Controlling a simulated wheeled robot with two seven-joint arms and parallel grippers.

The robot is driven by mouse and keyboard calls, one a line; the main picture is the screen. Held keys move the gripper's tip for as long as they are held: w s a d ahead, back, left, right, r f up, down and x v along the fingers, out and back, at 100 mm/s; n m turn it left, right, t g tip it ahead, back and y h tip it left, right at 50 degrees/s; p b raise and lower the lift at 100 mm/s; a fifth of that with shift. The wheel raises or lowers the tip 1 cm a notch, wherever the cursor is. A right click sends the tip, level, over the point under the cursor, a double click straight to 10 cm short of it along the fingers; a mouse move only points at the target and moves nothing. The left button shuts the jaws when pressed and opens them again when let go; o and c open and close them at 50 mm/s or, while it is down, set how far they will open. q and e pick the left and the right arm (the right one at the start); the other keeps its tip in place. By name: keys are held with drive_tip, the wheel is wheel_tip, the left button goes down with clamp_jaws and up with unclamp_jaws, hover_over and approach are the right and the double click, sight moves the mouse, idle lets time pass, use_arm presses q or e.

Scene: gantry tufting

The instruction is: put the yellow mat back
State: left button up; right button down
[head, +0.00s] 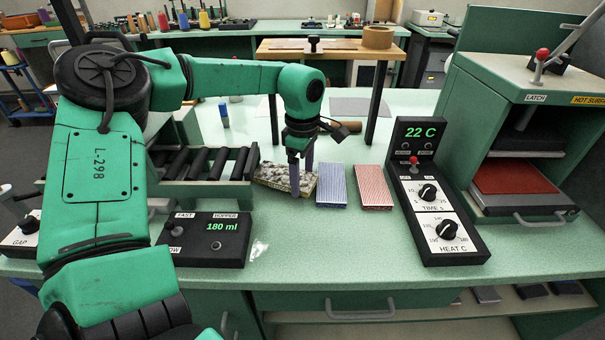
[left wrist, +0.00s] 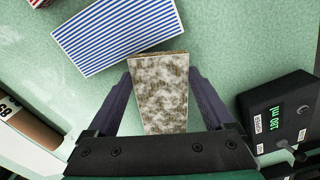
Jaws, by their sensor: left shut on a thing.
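A speckled grey-white and brown mat with a yellowish-tan edge (head: 270,177) lies at counter level, left of two striped mats. No plainly yellow top face shows. My left gripper (head: 301,172) comes down from above and is shut on this mat. In the left wrist view the mat (left wrist: 160,95) sits between the two dark fingers, one along each long side. A blue-striped mat (head: 332,186) lies just right of it, very close to its far end in the left wrist view. A red-striped mat (head: 373,187) lies further right. My right gripper is out of view.
A black roller rack (head: 205,164) and the hopper box (head: 205,240) reading 180 ml stand left. A control panel (head: 433,200) reading 22 C and a press with a red plate (head: 512,180) stand right.

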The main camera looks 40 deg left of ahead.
use_arm(q)
drive_tip(key=shift+f, duration=0.2)
drive_tip(key=o, duration=1.2)
drive_tip(key=shift+s+a, duration=0.1)
drive_tip(key=shift+o, duration=0.2)
wheel_tip(320, 180, up, 13)
drive_tip(key=shift+f, duration=0.15)
